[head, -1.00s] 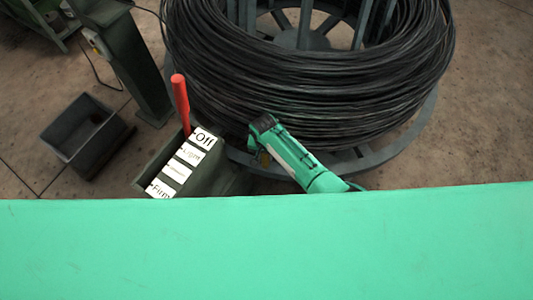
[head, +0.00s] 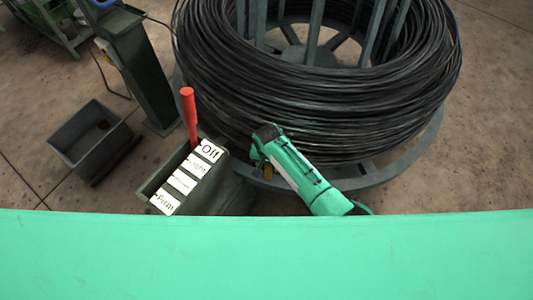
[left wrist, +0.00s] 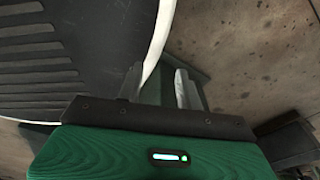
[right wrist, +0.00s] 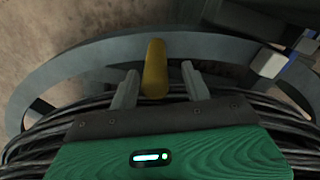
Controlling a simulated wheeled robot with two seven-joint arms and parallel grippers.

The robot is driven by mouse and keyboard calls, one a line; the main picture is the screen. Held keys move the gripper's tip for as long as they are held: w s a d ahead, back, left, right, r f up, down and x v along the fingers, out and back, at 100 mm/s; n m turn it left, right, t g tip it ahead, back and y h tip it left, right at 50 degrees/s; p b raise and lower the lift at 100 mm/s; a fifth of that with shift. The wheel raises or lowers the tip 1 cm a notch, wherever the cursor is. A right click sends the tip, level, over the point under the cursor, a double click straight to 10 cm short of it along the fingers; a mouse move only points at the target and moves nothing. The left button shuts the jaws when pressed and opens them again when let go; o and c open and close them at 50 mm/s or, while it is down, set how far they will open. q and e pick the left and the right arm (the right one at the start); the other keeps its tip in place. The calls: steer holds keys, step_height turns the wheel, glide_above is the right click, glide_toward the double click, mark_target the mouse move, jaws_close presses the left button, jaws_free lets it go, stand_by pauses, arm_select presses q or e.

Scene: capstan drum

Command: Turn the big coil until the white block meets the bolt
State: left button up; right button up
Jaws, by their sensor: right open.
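The big coil (head: 330,110) of black wire sits on a grey drum with a flat ring flange (head: 405,165). My right gripper (head: 258,160) is at the near edge of the flange. In the right wrist view it (right wrist: 157,82) is open, its fingers on either side of a yellow peg (right wrist: 155,68), with gaps showing. The peg also shows in the head view (head: 267,172). I cannot identify the bolt. My left gripper (left wrist: 158,75) is open and empty.
A dark green box with a red lever (head: 189,118) and labels running from Off to Firm stands left of my right gripper. A grey bin (head: 90,137) and a green post (head: 135,70) stand farther left. Bare floor lies right of the drum.

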step_height(320, 180, up, 10)
steer(key=shift+a+r+p, duration=0.1)
steer(key=shift+r+p, duration=0.1)
steer(key=shift+p, duration=0.15)
arm_select(q)
steer(key=shift+s+d+r, duration=0.1)
steer(key=shift+s+d, duration=0.05)
steer(key=shift+s, duration=0.35)
arm_select(e)
steer(key=shift+r, duration=0.7)
arm_select(q)
steer(key=shift+s, duration=0.15)
